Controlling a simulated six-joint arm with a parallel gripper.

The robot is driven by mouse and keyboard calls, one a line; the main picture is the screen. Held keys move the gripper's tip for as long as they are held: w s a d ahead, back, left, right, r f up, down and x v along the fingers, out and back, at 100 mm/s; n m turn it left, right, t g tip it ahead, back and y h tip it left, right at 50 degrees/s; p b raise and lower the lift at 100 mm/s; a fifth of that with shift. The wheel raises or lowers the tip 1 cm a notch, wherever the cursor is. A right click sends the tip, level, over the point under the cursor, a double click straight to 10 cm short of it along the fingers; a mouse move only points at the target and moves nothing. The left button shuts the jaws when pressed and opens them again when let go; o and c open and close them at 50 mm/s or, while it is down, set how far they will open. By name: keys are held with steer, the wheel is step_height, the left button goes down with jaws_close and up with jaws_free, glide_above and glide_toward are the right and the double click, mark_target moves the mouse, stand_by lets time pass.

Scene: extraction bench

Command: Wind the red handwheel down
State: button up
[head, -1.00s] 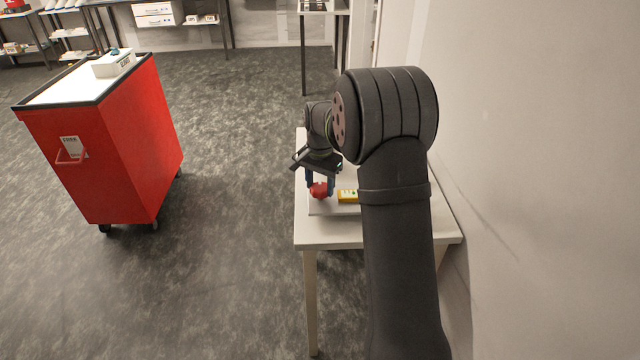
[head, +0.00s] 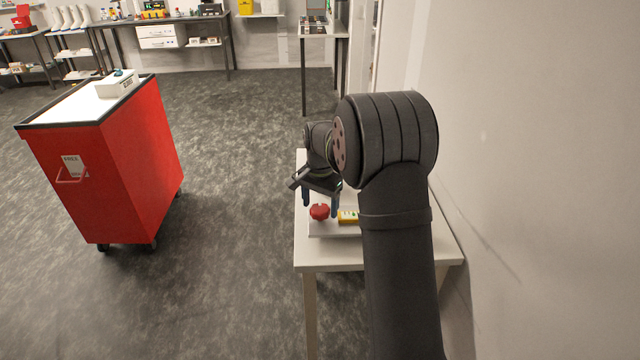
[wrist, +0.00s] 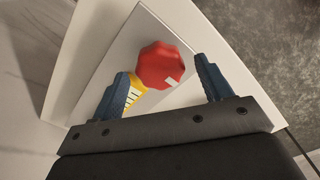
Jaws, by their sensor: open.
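The red handwheel (head: 319,212) sits on a pale plate (head: 326,233) on the white table. In the wrist view the handwheel (wrist: 161,66) is a lobed red knob with a small white mark near its edge. My gripper (head: 321,203) is open above the handwheel, with its two blue fingers apart. In the wrist view my gripper (wrist: 161,70) has one finger to each side of the handwheel, and neither finger visibly touches it. A yellow label or block (head: 348,216) with dark marks lies beside the handwheel, partly hidden by my arm in the head view.
The white table (head: 330,262) stands close to the wall (head: 530,150) on the right. A red cart (head: 110,170) with a white top stands to the left, with open floor (head: 235,220) between. Shelves and benches line the back.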

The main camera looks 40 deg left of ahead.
mark_target(320, 208)
step_height(320, 208, up, 17)
stand_by(0.4)
steer(key=shift+f, duration=0.2)
step_height(320, 208, down, 17)
steer(key=shift+f, duration=0.1)
stand_by(0.8)
